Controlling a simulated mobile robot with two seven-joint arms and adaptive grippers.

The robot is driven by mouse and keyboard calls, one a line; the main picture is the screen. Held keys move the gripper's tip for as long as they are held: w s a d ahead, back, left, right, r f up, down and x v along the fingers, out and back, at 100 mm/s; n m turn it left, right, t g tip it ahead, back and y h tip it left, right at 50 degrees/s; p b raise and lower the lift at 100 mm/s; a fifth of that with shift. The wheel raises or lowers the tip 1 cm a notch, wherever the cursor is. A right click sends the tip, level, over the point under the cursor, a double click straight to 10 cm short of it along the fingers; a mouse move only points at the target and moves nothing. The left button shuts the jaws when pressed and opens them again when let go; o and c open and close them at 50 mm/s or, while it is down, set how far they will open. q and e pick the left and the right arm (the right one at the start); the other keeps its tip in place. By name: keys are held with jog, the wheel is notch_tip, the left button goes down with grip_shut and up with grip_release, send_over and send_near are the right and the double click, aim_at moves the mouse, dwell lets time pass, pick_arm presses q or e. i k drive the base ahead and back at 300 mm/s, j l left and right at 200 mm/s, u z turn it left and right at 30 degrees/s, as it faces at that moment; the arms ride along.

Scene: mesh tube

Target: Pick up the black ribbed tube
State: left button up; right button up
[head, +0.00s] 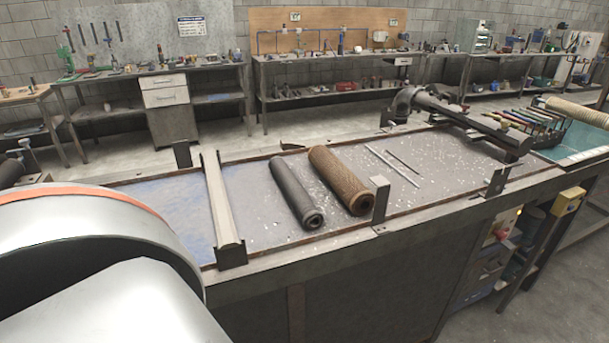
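The black ribbed tube (295,192) lies on the speckled top of the workbench (250,216). Its near open end faces the bench's front edge. A brown mesh tube (338,179) lies close beside it on the right, roughly parallel. A large grey part of my own arm fills the lower left of the head view. Neither of my grippers shows in the head view.
A metal bar (220,205) crosses the bench left of the tubes. An upright bracket (380,200) stands at the front edge near the brown tube. Two thin rods (392,166) lie to the right. A long dark clamp-like fixture (470,120) stands at the far right end.

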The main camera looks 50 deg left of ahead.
aim_at(310, 215)
jog(key=u, duration=1.55)
jog(key=z, duration=0.45)
